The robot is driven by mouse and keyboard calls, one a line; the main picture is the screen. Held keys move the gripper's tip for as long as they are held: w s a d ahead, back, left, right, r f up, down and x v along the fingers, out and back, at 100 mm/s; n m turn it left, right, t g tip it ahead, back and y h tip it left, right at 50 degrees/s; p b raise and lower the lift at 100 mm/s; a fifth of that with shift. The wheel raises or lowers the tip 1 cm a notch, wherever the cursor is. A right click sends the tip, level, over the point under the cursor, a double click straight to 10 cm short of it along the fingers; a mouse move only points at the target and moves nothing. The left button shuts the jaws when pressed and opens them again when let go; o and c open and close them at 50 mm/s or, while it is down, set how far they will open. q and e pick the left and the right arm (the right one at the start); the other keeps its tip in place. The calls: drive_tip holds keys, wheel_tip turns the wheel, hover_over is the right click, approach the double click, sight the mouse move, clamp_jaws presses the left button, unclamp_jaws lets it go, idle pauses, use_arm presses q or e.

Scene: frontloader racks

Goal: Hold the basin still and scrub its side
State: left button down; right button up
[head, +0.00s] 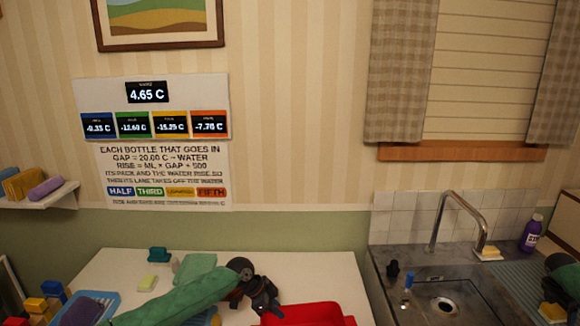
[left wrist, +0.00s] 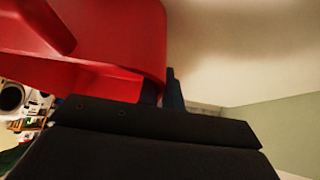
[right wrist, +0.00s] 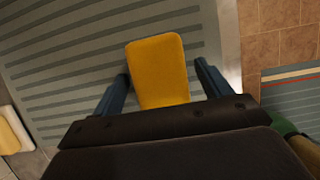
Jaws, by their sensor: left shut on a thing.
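The red basin (head: 305,314) is at the bottom of the head view on the white table, its lower part cut off. My left gripper (head: 266,302) is at its left end; in the left wrist view the fingers are shut on the basin's red wall (left wrist: 120,35). A yellow sponge (right wrist: 160,65) lies on the grey ribbed drainboard (right wrist: 50,60). My right gripper (right wrist: 162,72) is open around it, a finger on each side, with a gap at the right finger. In the head view this gripper (head: 556,290) is at the right edge.
The steel sink (head: 445,300) with a curved tap (head: 440,215) lies between the basin and my right gripper. A yellow-white sponge (head: 488,253) and purple bottle (head: 531,232) stand behind it.

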drive_tip(key=c, duration=1)
drive_tip(key=shift+r, duration=2.5)
